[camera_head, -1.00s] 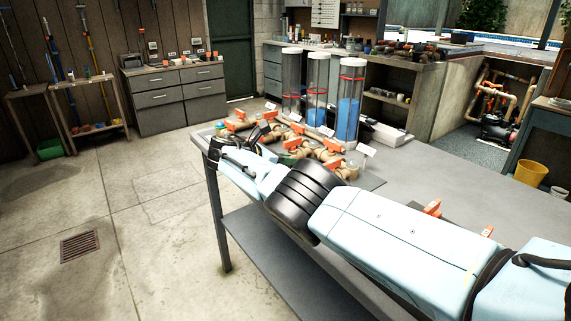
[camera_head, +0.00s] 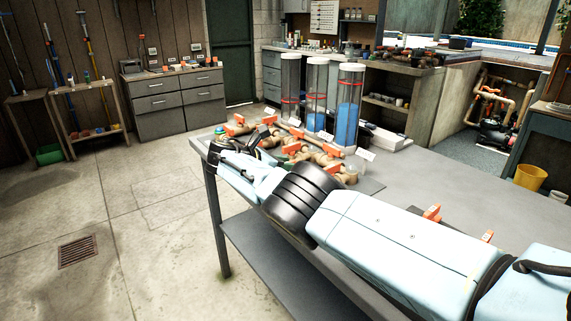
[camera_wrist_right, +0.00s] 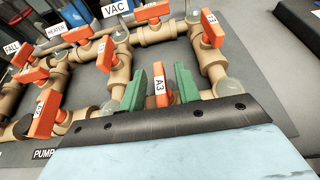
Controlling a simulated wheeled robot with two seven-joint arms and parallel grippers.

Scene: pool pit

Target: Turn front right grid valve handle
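An orange valve handle marked A3 (camera_wrist_right: 159,86) stands upright on the tan pipe grid in the right wrist view. My right gripper (camera_wrist_right: 160,88) has its two green fingers on either side of this handle, with gaps visible to both sides. Contact with the handle is not visible. In the head view the right gripper (camera_head: 256,138) is at the near left part of the pipe grid (camera_head: 325,160), and its fingertips are hard to make out. The grid's other orange handles stand around it. My left gripper is not in view.
Other orange handles, one at the left (camera_wrist_right: 45,115) and one at the upper right (camera_wrist_right: 212,28), sit close to the gripper. Clear columns (camera_head: 348,105) stand behind the grid. The grey bench top (camera_head: 430,165) is mostly bare to the right.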

